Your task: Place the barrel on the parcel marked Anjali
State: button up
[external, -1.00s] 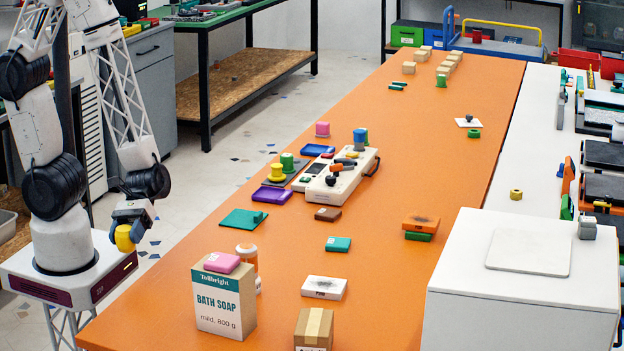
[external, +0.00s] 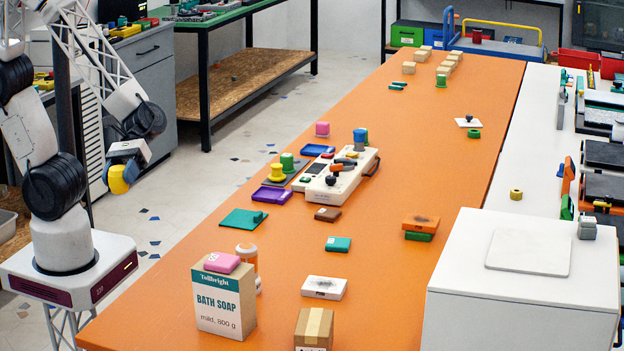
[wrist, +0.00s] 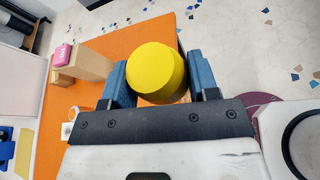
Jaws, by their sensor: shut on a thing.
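A yellow cylinder, which I take to be the barrel (external: 119,180), is held in my gripper (external: 124,172), high beside the left edge of the orange table. In the wrist view the barrel (wrist: 157,72) sits between the two blue fingers of my gripper (wrist: 156,78), which press on its sides. A brown taped cardboard box (external: 315,326) stands at the table's near edge; its label is cut off by the frame. Several small cardboard boxes (external: 444,70) stand at the far end. I cannot read the name Anjali on any of them.
A bath soap box (external: 224,305) with a pink block on top stands at the near left, an orange bottle (external: 247,258) behind it. A white box (external: 324,287) lies nearby. A control panel (external: 335,175) fills mid-table. A white cabinet (external: 520,290) blocks the near right.

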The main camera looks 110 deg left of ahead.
jog(key=shift+r, duration=0.9)
jog(key=shift+w+r, duration=0.2)
jog(key=shift+w, duration=0.5)
jog(key=w+d+r, duration=0.2)
jog(key=w+r, duration=0.1)
jog(key=w, duration=1.3)
jog(key=n+t, duration=0.1)
send_over(314, 320)
notch_tip(314, 320, down, 7)
jog(key=shift+f, duration=0.7)
jog(key=shift+f, duration=0.15)
jog(key=shift+f, duration=2.95)
